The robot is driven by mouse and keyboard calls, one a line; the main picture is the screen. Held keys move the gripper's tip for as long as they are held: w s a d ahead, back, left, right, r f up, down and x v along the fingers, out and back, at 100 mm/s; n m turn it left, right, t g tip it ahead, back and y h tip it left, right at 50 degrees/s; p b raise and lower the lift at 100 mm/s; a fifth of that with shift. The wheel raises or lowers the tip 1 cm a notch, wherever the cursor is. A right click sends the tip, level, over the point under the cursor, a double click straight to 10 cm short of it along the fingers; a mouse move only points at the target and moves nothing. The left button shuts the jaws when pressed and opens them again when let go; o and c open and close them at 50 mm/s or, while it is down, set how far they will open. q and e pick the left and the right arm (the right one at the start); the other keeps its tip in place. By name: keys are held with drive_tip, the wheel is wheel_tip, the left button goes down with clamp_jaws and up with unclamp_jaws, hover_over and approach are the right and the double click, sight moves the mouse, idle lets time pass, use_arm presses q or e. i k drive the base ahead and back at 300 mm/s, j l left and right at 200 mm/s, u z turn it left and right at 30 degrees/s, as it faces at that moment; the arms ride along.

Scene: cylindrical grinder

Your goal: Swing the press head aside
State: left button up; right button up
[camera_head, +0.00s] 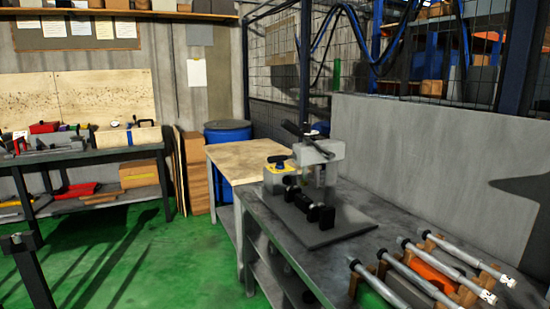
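A small bench press stands on the metal table in the middle of the camera_head view. Its grey press head (317,151) sits above the base plate (338,230), with a dark lever (294,129) rising from its upper left. A black clamp-like part (318,214) lies low in front of the press head. A grey and yellow box with a black top (275,174) stands just left of it. The press head appears upright over the plate. Neither of my grippers can be made out, and nothing is seen touching the press.
Several grey shafts (445,264) rest in wooden holders at the table's front right. A grey panel (440,150) stands behind the table. A wooden-topped table (248,158) adjoins at the left. A dark post (36,277) stands at lower left. Green floor (165,255) is mostly open.

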sight(302, 156)
drive_tip(key=i+j, duration=0.4)
drive_tip(key=i+j+z, duration=0.15)
drive_tip(key=i+j, duration=0.3)
drive_tip(key=j, duration=0.15)
drive_tip(key=i+j, duration=0.4)
drive_tip(key=j+z, duration=0.05)
drive_tip(key=j, duration=0.05)
